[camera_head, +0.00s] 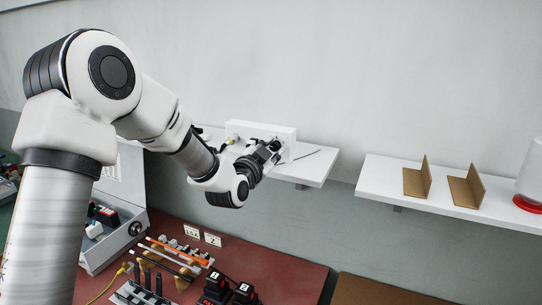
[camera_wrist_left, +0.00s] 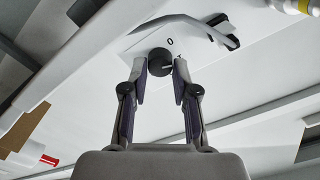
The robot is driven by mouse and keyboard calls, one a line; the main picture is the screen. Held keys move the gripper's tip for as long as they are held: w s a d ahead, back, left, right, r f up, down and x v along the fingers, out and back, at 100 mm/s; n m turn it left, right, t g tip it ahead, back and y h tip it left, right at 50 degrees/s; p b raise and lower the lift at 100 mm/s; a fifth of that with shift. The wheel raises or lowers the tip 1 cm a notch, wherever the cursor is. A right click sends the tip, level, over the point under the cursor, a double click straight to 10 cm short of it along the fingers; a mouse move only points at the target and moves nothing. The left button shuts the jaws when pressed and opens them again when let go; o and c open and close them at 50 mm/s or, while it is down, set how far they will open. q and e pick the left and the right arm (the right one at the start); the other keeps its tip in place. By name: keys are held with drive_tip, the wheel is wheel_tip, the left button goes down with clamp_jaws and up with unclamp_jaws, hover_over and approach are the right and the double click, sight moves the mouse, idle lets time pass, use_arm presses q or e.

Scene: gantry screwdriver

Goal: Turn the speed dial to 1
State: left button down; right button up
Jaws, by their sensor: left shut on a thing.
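The speed dial (camera_wrist_left: 160,60) is a dark round knob on the white face of a control box (camera_head: 250,128), which stands on a white wall shelf. A "0" mark shows beside the dial in the left wrist view. My left gripper (camera_head: 272,150) is at the front of the box. In the left wrist view its two fingers (camera_wrist_left: 161,70) lie on either side of the dial, shut on it. The pointer position of the dial is too small to read. In the head view the gripper hides the dial. My right gripper is not in view.
A second white shelf (camera_head: 390,174) at the right holds two brown angled brackets (camera_head: 428,180) and a white cylinder with a red base (camera_head: 531,185). Below, a red-brown bench (camera_head: 285,265) carries tools, black battery-like blocks and an open grey case (camera_head: 127,232).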

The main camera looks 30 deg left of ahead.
use_arm(q)
drive_tip(key=shift+m+b, duration=0.5)
drive_tip(key=shift+m, duration=0.6)
drive_tip(key=shift+r, duration=0.15)
drive_tip(key=c, duration=0.9)
unclamp_jaws()
drive_tip(key=shift+w, duration=0.2)
drive_tip(key=shift+w+a+f, duration=0.15)
drive_tip(key=shift+w+f, duration=0.1)
drive_tip(key=shift+f, duration=0.1)
drive_tip(key=s, duration=1.2)
drive_tip(key=shift+d, duration=0.35)
